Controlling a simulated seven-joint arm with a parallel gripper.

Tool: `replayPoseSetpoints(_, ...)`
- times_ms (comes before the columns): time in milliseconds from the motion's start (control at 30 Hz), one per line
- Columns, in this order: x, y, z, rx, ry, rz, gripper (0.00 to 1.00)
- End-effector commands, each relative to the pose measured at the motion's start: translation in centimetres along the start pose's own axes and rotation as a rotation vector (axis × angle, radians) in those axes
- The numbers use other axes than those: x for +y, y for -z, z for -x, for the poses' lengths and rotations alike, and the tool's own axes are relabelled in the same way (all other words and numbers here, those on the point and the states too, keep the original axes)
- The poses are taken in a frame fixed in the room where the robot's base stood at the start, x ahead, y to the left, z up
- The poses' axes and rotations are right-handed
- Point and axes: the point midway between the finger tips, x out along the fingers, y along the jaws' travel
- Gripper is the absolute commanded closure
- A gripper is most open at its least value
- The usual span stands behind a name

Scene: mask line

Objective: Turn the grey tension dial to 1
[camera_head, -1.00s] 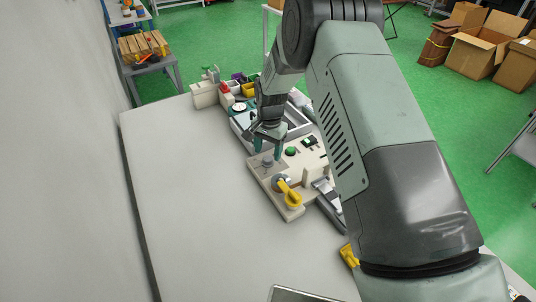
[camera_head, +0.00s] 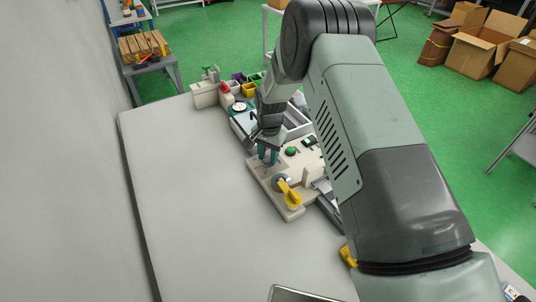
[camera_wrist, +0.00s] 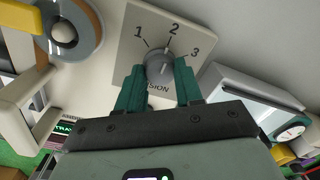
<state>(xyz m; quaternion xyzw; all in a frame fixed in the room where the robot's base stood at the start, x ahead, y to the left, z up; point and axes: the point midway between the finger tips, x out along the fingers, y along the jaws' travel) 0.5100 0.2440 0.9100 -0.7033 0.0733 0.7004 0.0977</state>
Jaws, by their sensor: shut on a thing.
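The grey tension dial (camera_wrist: 158,64) sits on a pale plate (camera_wrist: 134,30) marked 1, 2 and 3, with part of the word TENSION showing. My gripper (camera_wrist: 160,80) is shut on the dial in the wrist view, one teal finger on each side.
A yellow-handled rotary switch (camera_head: 289,193) stands on the panel's near end. A green button (camera_head: 291,151) is right of my gripper. A round gauge (camera_head: 239,107) and small coloured bins (camera_head: 249,90) are behind. The grey table (camera_head: 190,200) is clear on the left.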

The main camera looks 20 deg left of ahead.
Motion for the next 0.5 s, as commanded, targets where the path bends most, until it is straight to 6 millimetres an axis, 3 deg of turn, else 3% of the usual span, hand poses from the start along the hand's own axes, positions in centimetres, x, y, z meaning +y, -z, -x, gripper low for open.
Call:
replayPoseSetpoints(267,-0.05,0.01,0.03,-0.002,0.001,0.059,0.95)
replayPoseSetpoints(500,-0.05,0.06,0.03,-0.007,0.002,0.219,0.95)
